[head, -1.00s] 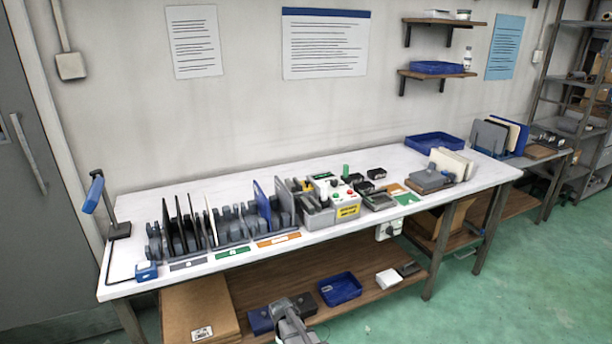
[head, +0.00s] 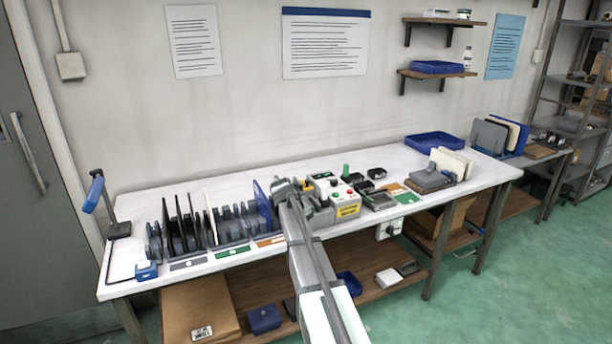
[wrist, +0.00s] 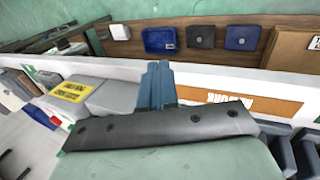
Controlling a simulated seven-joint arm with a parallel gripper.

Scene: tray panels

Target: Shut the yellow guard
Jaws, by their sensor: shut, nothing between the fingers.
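A small yellow part (head: 307,187) shows just left of the grey control box (head: 346,199), among grey bins. It may be the yellow guard, but it is too small and too covered by my arm to tell if it is open or shut. My gripper (head: 283,188) is over the bench's front part, between the blue panel (head: 262,203) and the control box. In the wrist view my gripper (wrist: 157,72) is shut with nothing in it, and the control box (wrist: 108,98) with its yellow label lies to its left. No guard is clear in that view.
Several upright panels stand in a grey rack (head: 235,228) left of my gripper. An orange label (head: 270,241) lies on the bench edge. The lower shelf (head: 375,283) holds a blue tray (head: 350,284) and small boxes.

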